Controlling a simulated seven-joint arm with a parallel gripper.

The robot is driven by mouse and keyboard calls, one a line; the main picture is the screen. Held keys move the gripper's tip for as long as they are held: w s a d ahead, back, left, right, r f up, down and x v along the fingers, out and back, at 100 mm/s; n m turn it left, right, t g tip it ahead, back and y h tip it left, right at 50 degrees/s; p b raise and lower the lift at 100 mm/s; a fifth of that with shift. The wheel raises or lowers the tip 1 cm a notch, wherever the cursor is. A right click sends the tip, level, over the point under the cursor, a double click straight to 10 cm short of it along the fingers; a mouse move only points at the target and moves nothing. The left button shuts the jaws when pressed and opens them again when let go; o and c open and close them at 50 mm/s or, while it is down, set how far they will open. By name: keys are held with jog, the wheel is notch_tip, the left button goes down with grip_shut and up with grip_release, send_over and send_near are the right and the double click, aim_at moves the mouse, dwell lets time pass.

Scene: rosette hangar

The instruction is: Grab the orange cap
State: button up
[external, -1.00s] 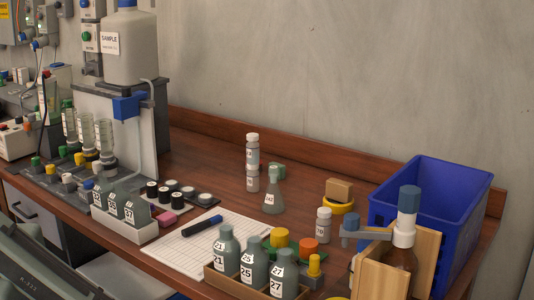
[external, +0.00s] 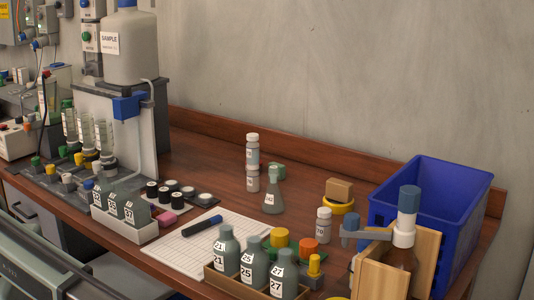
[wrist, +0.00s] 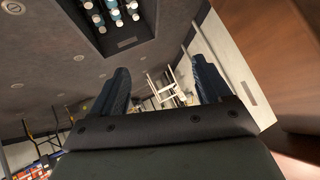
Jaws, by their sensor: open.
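The orange cap (external: 308,246) is at the front right of the bench, behind the row of grey bottles and beside a larger yellow cap (external: 280,238). A smaller yellow-topped piece stands just in front of it. My gripper (wrist: 160,82) shows in the wrist view with its two dark blue fingers wide apart and nothing between them. The fingers are not seen in the external view, and the orange cap is not seen in the wrist view.
Numbered grey bottles (external: 253,262) in a tray stand close in front of the cap.

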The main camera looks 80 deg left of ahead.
jog(key=w+d+r+m+t+h, duration=0.1)
jog(key=w+d+r+t+h, duration=0.15)
jog(key=d+r, duration=0.65)
jog(key=w+d+r, duration=0.1)
jog(key=w+r, duration=0.4)
jog(key=r, duration=0.8)
jog(key=w+a+r+n+t+y, duration=0.1)
jog(key=w+a+r+t+y, duration=0.3)
jog(key=a+r, duration=0.95)
jog(key=w+a+r+g+y, duration=0.15)
jog(key=w+a+r, duration=0.35)
jog(key=a+r, duration=0.85)
jog(key=a+r+y, duration=0.1)
jog(key=a+r, duration=0.3)
jog(key=a, duration=0.3)
jog(key=m+g+y, duration=0.1)
jog(key=m+g, duration=1.2)
jog(key=m, duration=0.2)
send_over(309, 243)
jog(key=s+d, duration=0.1)
jog(key=d, duration=0.2)
notch_tip(309, 243, down, 22)
jog(key=x, duration=0.7)
jog(key=shift+f, duration=0.3)
jog(key=shift+n, duration=0.3)
jog(key=shift+x, duration=2.6)
jog(key=shift+s+a, duration=0.15)
jog(key=shift+a, duration=0.05)
